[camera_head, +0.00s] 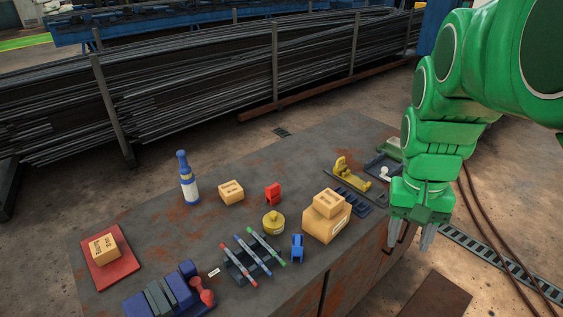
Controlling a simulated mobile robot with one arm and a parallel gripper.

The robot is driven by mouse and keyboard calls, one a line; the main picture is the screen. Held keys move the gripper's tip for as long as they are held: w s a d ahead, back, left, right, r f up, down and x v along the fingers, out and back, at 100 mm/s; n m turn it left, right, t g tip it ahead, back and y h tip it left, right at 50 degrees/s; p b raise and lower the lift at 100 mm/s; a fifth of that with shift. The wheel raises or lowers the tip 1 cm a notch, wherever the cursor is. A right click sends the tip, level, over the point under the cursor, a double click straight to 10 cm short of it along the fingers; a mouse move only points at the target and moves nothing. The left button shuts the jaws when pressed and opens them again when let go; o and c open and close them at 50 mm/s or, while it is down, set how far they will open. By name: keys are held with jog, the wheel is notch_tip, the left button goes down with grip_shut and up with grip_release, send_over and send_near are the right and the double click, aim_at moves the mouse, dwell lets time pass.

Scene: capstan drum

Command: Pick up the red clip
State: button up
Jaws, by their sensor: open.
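The red clip (272,194) stands on the rusty grey work surface (170,238), near its middle. It is between a small cardboard box on its left and a yellow round container (273,223) just in front of it. My green gripper (410,236) hangs at the right, beyond the right edge of the surface, with its grey fingers pointing down. It is open, with nothing seen between the fingers, and well apart from the clip.
A blue bottle (187,178) and small box (231,191) stand left of the clip. Stacked boxes (326,227), a blue clip (297,247) and a pen rack (240,268) stand in front. A yellow tool (350,175) is to the right. The back middle of the surface is clear.

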jog(key=w+d+f+n+t+h, duration=0.15)
jog(key=w+n+h, duration=0.3)
jog(key=w, duration=0.55)
jog(key=w+f+n+g+h, duration=0.1)
jog(key=w+f+n+h, duration=0.3)
jog(key=w, duration=0.7)
jog(key=n+t, duration=0.8)
jog(key=n, duration=0.9)
send_over(271, 187)
jog(key=s+d, duration=0.3)
jog(key=d, duration=0.2)
notch_tip(271, 187, down, 12)
jog(key=a+f+n, duration=0.1)
jog(key=a, duration=0.1)
jog(key=a+f+n+t, duration=0.1)
jog(key=a+f, duration=0.1)
jog(key=a, duration=0.1)
jog(key=a+f+n, duration=0.2)
jog(key=a, duration=0.1)
jog(key=shift+w+a+y, duration=0.15)
jog(key=shift+a+y, duration=0.05)
jog(key=shift+y, duration=0.05)
jog(key=shift+x, duration=3.8)
jog(key=shift+d+r, duration=0.1)
jog(key=shift+d, duration=0.05)
grip_shut()
